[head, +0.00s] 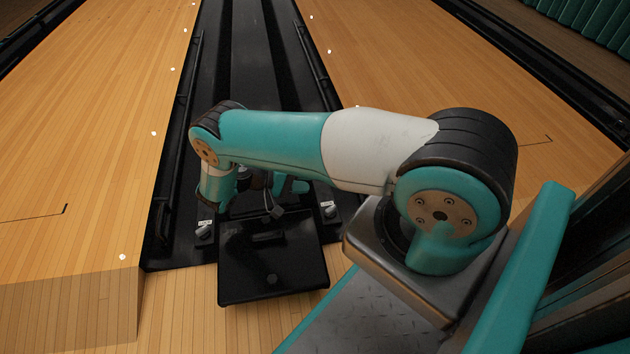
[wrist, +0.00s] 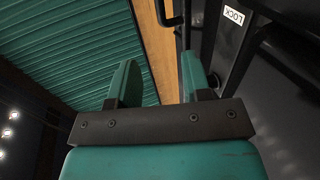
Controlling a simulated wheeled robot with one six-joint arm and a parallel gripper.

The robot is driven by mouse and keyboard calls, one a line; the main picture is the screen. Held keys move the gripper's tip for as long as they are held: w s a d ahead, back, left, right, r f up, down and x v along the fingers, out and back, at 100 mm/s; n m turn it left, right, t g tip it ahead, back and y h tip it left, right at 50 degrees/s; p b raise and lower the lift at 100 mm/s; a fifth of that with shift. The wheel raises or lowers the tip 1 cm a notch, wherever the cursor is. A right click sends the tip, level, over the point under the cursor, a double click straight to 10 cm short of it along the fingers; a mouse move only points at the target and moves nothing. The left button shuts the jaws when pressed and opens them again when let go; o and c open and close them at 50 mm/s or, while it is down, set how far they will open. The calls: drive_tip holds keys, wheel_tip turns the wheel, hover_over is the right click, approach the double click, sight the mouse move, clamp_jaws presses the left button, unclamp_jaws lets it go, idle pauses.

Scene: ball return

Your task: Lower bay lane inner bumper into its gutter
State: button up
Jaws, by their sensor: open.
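Two long black bumper rails run along the black strip between the lanes. One is beside the left lane (head: 182,100) and one beside the right lane (head: 313,58); both look raised on short posts. I cannot tell which the task calls inner. A LOCK label with a small lever (head: 329,210) sits at the right rail's near end, and another lever (head: 204,231) at the left. My gripper (head: 288,187) is over the strip's near end, partly hidden by my arm. In the wrist view its teal fingers (wrist: 158,62) are apart and empty, with a black bar (wrist: 169,17) beyond them.
A black box with a flat top (head: 272,265) stands at the near end of the strip, just below my gripper in the picture. Wooden lanes (head: 95,120) lie clear on both sides. In the wrist view, ribbed teal panelling (wrist: 60,45) fills the left.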

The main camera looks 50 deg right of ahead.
drive_tip(key=s+d+r+n+t+y+p, duration=0.1)
drive_tip(key=s+d+r+y+p, duration=0.15)
drive_tip(key=d, duration=0.45)
drive_tip(key=s+d+r+n+t+y+p, duration=0.1)
drive_tip(key=s+d+r+t+y+p, duration=0.2)
drive_tip(key=d, duration=0.4)
drive_tip(key=s+a+r+m+t+y+p, duration=0.1)
drive_tip(key=s+a+r+m+t+y, duration=0.1)
drive_tip(key=s+r+t+y, duration=0.45)
drive_tip(key=f+g+b, duration=0.1)
drive_tip(key=f+b, duration=0.2)
drive_tip(key=f, duration=0.2)
drive_tip(key=d+f+g+h+b, duration=0.1)
drive_tip(key=f+b, duration=0.2)
drive_tip(key=f, duration=0.3)
drive_tip(key=w+f+g+b, duration=0.1)
drive_tip(key=f+b, duration=0.2)
drive_tip(key=f, duration=0.2)
drive_tip(key=shift+d+f+b, duration=0.15)
drive_tip(key=shift+d+b, duration=0.2)
drive_tip(key=shift+d, duration=0.05)
clamp_jaws()
drive_tip(key=shift+a+h, duration=0.1)
drive_tip(key=shift+h, duration=0.2)
